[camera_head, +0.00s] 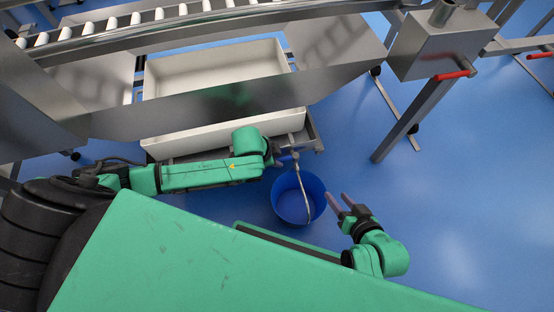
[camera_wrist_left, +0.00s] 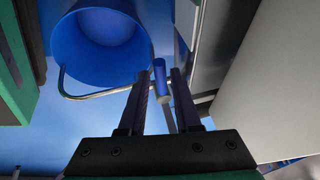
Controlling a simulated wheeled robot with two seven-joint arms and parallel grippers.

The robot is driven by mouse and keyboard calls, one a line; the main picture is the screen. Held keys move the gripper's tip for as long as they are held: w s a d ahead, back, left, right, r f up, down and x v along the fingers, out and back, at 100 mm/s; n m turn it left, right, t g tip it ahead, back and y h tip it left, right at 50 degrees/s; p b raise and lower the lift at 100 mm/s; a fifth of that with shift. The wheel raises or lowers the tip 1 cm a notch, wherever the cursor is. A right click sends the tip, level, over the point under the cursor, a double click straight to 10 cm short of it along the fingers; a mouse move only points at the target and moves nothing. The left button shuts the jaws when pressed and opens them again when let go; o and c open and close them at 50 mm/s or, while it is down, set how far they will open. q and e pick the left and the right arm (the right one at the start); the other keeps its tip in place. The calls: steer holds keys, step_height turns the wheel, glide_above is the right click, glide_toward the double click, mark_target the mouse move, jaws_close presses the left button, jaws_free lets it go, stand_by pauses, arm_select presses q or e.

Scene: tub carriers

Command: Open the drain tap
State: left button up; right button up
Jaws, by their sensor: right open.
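A blue bucket (camera_head: 288,205) stands on the floor in front of the tub (camera_head: 215,133). Its thin metal bail (camera_head: 305,195) slants across its opening. In the left wrist view the bucket (camera_wrist_left: 97,45) is at the upper left. My left gripper (camera_head: 290,156) is at the tub's front right corner, above the bucket's far rim. In the left wrist view a small blue cylinder (camera_wrist_left: 159,76) with a pale end lies between its fingers, with slight gaps. I cannot tell whether it belongs to the drain tap. My right gripper (camera_head: 340,201) is open and empty, right of the bucket.
A roller conveyor (camera_head: 160,26) runs above the tub. A steel box (camera_head: 440,45) with a red lever (camera_head: 452,75) stands at upper right, its leg (camera_head: 405,125) reaching the floor. Blue floor (camera_head: 455,185) is clear at right.

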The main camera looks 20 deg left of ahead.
arm_select(q)
jaws_close()
stand_by(1.5)
